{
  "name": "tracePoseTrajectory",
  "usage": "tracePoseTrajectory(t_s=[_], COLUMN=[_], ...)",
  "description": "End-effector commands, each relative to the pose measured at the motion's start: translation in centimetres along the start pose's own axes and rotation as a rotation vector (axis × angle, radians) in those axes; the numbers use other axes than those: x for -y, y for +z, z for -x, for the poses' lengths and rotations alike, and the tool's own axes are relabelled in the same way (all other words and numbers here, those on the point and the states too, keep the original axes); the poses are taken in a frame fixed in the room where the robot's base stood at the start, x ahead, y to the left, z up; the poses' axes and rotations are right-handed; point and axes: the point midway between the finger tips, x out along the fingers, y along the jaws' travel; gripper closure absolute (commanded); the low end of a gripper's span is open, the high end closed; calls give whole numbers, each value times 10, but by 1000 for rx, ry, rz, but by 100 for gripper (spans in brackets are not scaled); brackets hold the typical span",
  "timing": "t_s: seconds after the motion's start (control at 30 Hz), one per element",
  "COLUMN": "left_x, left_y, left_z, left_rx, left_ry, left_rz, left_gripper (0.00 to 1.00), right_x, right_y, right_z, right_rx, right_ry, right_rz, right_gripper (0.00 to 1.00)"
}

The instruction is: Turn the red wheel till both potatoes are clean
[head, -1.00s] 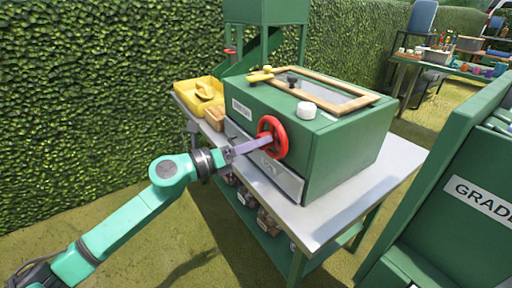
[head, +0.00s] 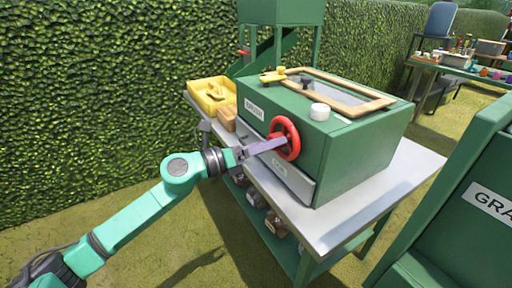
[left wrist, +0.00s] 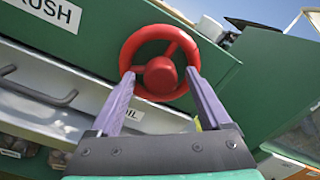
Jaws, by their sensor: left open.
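The red wheel (head: 284,138) is on the front of a green box machine (head: 345,150) labelled like "BRUSH". In the left wrist view the red wheel (left wrist: 160,62) shows its round rim, spokes and hub. My left gripper (head: 279,143) is at the wheel, its purple fingers (left wrist: 158,75) apart on either side of the hub, reaching the lower rim. I cannot tell whether they touch it. The left gripper is open. My right gripper is not in view. No potatoes can be made out; the inside of the machine is not visible from here.
The machine stands on a metal-topped table (head: 330,231) with a yellow tray (head: 205,98) at its left end. A wood-framed window (head: 340,92) and a white knob (head: 320,112) are on top. A green grading stand (head: 465,210) is at right, a hedge (head: 100,90) behind.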

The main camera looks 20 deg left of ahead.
Motion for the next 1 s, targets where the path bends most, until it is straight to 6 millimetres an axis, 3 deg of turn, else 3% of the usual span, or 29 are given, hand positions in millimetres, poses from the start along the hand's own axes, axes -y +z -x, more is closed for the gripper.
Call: tracePoseTrajectory(t_s=[0.07,0.4,0.8,1.0], left_x=[-2,-3,-1,0], left_y=[-2,-5,-1,-1], left_z=[5,58,137,144], left_rx=[0,-5,-1,-4], left_ry=[2,3,0,0], left_rz=[2,2,2,-1], left_gripper=[19,19,19,19], right_x=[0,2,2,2], right_y=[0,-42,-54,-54], right_z=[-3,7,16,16], right_rx=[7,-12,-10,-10], right_ry=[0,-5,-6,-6], right_rz=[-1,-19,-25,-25], right_gripper=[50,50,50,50])
